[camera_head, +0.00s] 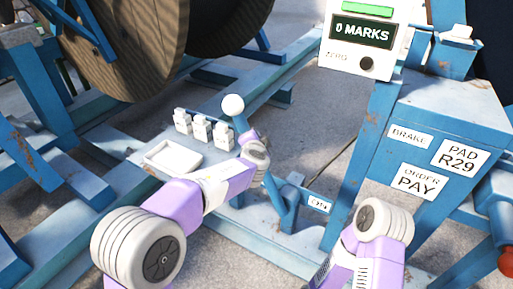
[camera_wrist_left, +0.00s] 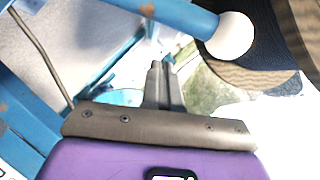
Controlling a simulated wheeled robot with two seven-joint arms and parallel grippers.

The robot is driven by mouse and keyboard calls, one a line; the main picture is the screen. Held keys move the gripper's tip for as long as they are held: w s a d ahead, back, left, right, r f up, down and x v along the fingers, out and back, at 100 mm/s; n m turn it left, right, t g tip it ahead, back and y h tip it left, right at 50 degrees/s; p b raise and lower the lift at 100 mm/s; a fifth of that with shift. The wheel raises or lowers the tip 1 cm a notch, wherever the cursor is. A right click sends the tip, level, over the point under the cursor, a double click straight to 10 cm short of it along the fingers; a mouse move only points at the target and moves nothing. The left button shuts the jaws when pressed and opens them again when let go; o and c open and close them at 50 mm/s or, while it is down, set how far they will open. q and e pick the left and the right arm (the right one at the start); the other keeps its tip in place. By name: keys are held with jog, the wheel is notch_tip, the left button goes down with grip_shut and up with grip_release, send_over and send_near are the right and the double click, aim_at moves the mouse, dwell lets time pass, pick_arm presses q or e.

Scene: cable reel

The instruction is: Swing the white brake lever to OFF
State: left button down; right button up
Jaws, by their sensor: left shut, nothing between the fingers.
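The brake lever is a blue bar with a white ball knob (camera_head: 233,105). It rises at a slant, leaning left, from a blue bracket beside an ON label (camera_head: 319,204). In the left wrist view the knob (camera_wrist_left: 230,36) is at the upper right, at the end of its blue bar (camera_wrist_left: 182,14). My left gripper (camera_wrist_left: 162,64) is shut and empty, with the knob ahead and to the right of its fingertips, apart from them in the picture. In the head view my left wrist covers part of the lever, and the fingers cannot be made out. My right gripper is out of view.
A blue cabinet (camera_head: 425,125) with a BRAKE label (camera_head: 409,136) stands at the right, below a counter display (camera_head: 362,33) reading 0 MARKS. A white tray (camera_head: 172,156) and several small white blocks (camera_head: 201,128) lie left of the lever. A wooden reel (camera_head: 130,45) stands behind.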

pick_arm(q)
jog(key=shift+d+v, duration=0.15)
jog(key=shift+v, duration=1.25)
jog(key=shift+d+v, duration=0.1)
jog(key=shift+v, duration=1.3)
jog(key=shift+f, duration=0.15)
jog(key=s+a+f+n+g+p, duration=0.1)
jog(key=s+a+f+g, duration=0.15)
jog(key=f, duration=0.65)
jog(key=s+a+f+n+g+p, duration=0.15)
jog(key=s+f+g, duration=0.25)
jog(key=f, duration=0.5)
jog(key=s+a+f+n+g, duration=0.1)
jog(key=s+a+f+g, duration=0.2)
jog(key=f, duration=0.6)
jog(key=s+a+f+n+g+h+p, duration=0.1)
jog(key=s+a+f+n+g, duration=0.1)
jog(key=s+f+n, duration=0.4)
jog(key=s+a+f+n+g+h+p, duration=0.1)
jog(key=s+a+f+n, duration=0.3)
jog(key=s, duration=1.3)
notch_tip(320, 180, down, 3)
jog(key=shift+f+n+g+h+p, duration=0.15)
jog(key=shift+n+g+h+p, duration=0.35)
jog(key=shift+n, duration=0.45)
jog(key=shift+s+a, duration=0.15)
